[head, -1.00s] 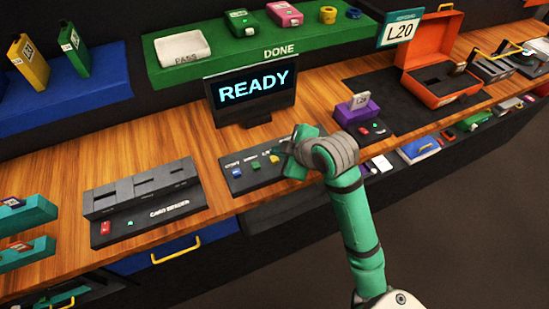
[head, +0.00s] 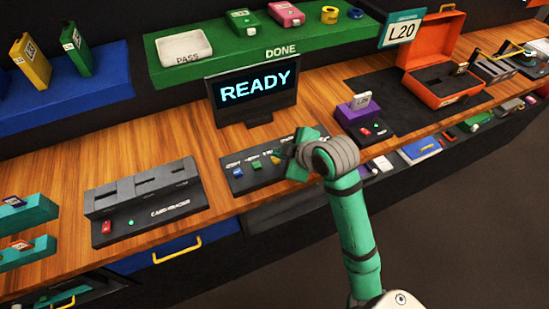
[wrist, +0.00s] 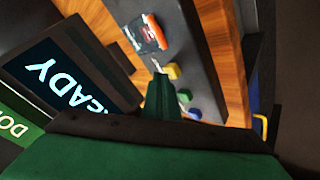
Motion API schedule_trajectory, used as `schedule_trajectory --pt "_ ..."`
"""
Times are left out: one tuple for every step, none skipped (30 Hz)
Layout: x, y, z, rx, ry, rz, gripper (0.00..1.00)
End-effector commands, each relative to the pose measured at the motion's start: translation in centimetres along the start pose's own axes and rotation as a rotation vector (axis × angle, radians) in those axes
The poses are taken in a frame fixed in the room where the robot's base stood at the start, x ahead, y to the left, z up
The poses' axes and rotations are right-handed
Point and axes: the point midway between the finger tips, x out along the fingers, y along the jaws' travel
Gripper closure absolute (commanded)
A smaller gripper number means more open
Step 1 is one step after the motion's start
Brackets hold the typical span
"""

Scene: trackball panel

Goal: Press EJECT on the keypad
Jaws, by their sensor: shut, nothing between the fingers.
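The dark keypad (head: 238,187) lies on the wooden counter in front of the READY screen. In the head view it shows a blue button (head: 238,172), a green button (head: 256,166) and a yellow button (head: 275,160). The wrist view also shows the yellow button (wrist: 172,70), green button (wrist: 184,96) and blue button (wrist: 195,114). The labels are too blurred to read, so I cannot tell which button is EJECT. My gripper (head: 300,146) is shut and empty over the keypad's right part, hiding some of it. In the wrist view its fingertips (wrist: 162,84) show near the yellow button; contact is unclear.
The READY screen (head: 254,91) stands close behind the keypad. A card reader (head: 150,212) is at left. A purple block with a card (head: 358,112) and an open orange case (head: 437,88) are at right. Bare counter lies between the card reader and screen.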

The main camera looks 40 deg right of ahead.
Motion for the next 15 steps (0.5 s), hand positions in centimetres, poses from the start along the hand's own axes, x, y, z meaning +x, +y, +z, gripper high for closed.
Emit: schedule_trajectory --pt "0.13 -0.13 -0.16 -0.002 0.002 -0.002 1.00" --pt "0.19 -0.18 -0.23 -0.003 0.003 -0.003 1.00" --pt "0.26 -0.24 -0.31 -0.005 0.004 -0.004 1.00" --pt "0.31 -0.29 -0.37 -0.006 0.005 -0.005 1.00" --pt "0.36 -0.33 -0.41 -0.007 0.006 -0.006 1.00" --pt "0.42 -0.38 -0.46 -0.007 0.006 -0.006 1.00" --pt "0.46 -0.41 -0.48 -0.008 0.007 -0.007 1.00" --pt "0.49 -0.44 -0.50 -0.008 0.007 -0.007 1.00" --pt "0.53 -0.47 -0.50 -0.009 0.007 -0.007 1.00" --pt "0.56 -0.49 -0.50 -0.009 0.007 -0.007 1.00" --pt "0.58 -0.51 -0.49 -0.009 0.007 -0.007 1.00" --pt "0.61 -0.53 -0.47 -0.009 0.007 -0.007 1.00" --pt "0.63 -0.54 -0.45 -0.009 0.007 -0.007 1.00" --pt "0.65 -0.55 -0.43 -0.009 0.007 -0.007 1.00" --pt "0.67 -0.57 -0.40 -0.008 0.007 -0.007 1.00"
